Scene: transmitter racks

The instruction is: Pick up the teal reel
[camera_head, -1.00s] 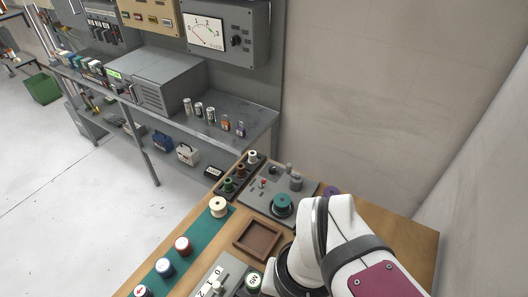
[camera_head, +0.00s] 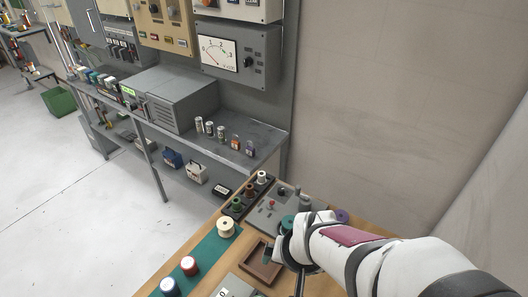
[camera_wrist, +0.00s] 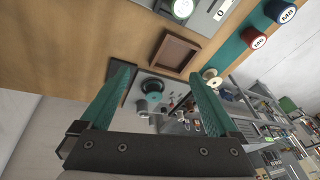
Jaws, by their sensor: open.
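The teal reel (camera_head: 287,223) sits on a grey panel at the back of the wooden bench, partly hidden behind my arm in the head view. In the wrist view the teal reel (camera_wrist: 152,86) shows upside down between my fingers and some way beyond them. My gripper (camera_wrist: 165,88) is open and empty, with its two teal fingers spread wide. In the head view my gripper is mostly hidden by the arm, and a dark part of it hangs over the brown tray.
An empty brown tray (camera_head: 249,271) lies in front of the grey panel (camera_head: 262,214). A cream reel (camera_head: 225,227), a red reel (camera_head: 189,266) and a blue reel stand on a green mat (camera_head: 208,251). A wall rises behind.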

